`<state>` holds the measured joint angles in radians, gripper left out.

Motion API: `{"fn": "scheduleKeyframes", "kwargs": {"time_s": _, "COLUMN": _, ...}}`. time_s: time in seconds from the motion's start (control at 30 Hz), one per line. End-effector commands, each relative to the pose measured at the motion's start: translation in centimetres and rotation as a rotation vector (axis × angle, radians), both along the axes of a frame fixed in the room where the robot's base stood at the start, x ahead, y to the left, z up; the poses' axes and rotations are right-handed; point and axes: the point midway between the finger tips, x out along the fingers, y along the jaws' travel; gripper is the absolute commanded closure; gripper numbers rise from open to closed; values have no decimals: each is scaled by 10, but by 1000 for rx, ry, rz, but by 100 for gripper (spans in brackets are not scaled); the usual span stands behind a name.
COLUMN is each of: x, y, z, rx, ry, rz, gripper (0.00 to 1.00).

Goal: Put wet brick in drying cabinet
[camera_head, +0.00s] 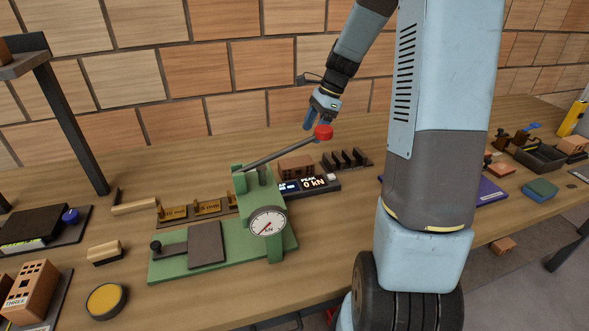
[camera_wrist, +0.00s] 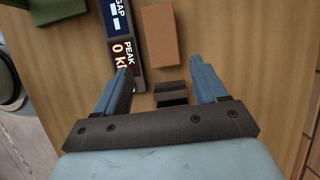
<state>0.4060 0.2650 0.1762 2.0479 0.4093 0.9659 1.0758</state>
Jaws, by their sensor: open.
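A plain reddish-brown brick (camera_wrist: 157,35) lies on the table beside the display unit in the wrist view. It also shows behind the display in the head view (camera_head: 296,168). I cannot tell from its look whether it is wet. My gripper (camera_wrist: 160,73) is open and empty, its blue fingers spread, with the brick ahead of the fingertips. In the head view my gripper (camera_head: 315,118) hangs above the back of the table, near the press lever. I cannot make out a drying cabinet for certain in either view.
A green press (camera_head: 220,240) with a dial and a red-tipped lever (camera_head: 323,132) stands mid-table. The display unit (camera_head: 310,187) sits beside it. A dark slotted rack (camera_head: 347,159) is right of the brick. Several bricks and trays lie at both ends; a brick wall stands behind.

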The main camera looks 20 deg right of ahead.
Motion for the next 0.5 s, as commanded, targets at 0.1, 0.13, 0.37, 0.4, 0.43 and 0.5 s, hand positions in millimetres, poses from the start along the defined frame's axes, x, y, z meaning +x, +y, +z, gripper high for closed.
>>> {"fn": "scheduleKeyframes", "kwargs": {"time_s": 0.1, "x": 1, "y": 4, "z": -12, "rx": 5, "ry": 8, "rz": -6, "gripper": 29}}
{"fn": "scheduleKeyframes", "kwargs": {"time_s": 0.13, "x": 1, "y": 6, "z": -17, "rx": 5, "ry": 8, "rz": -6, "gripper": 29}}
{"fn": "scheduleKeyframes", "kwargs": {"time_s": 0.37, "x": 0, "y": 21, "z": -53, "rx": 5, "ry": 7, "rz": -6, "gripper": 29}}
{"fn": "scheduleKeyframes", "kwargs": {"time_s": 0.4, "x": 0, "y": 23, "z": -59, "rx": 5, "ry": 8, "rz": -5, "gripper": 29}}
{"fn": "scheduleKeyframes", "kwargs": {"time_s": 0.43, "x": 0, "y": 25, "z": -63, "rx": 4, "ry": 7, "rz": -6, "gripper": 29}}
{"fn": "scheduleKeyframes", "kwargs": {"time_s": 0.5, "x": 1, "y": 28, "z": -70, "rx": 4, "ry": 6, "rz": -5, "gripper": 29}}
